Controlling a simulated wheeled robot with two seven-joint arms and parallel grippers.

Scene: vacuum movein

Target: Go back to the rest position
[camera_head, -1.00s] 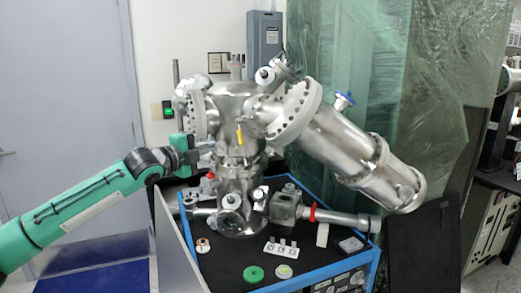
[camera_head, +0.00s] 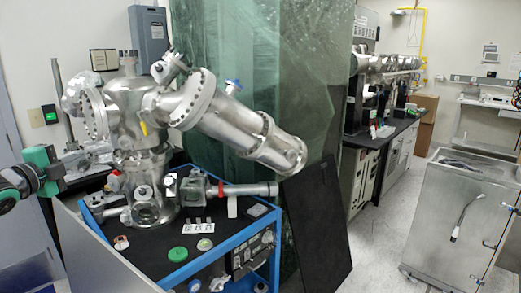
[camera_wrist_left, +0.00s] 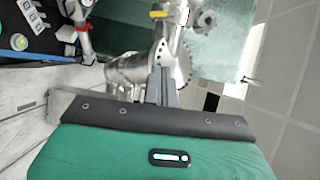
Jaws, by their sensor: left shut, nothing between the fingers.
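My left gripper (camera_head: 64,170) is at the left edge in the head view, beside the steel vacuum chamber (camera_head: 127,105). Its green and black wrist shows there, and most of the arm is out of view. In the left wrist view my left gripper (camera_wrist_left: 162,84) has its grey fingers together, with nothing between them. The chamber (camera_wrist_left: 138,70) shows behind the fingers; I cannot tell how near they are to it. My right gripper is in no view.
The chamber stands on a blue-framed cart (camera_head: 222,243) with small parts on its black top. A black panel (camera_head: 318,225) leans right of it. A steel cabinet (camera_head: 455,225) stands far right. Open grey floor (camera_head: 375,255) lies between.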

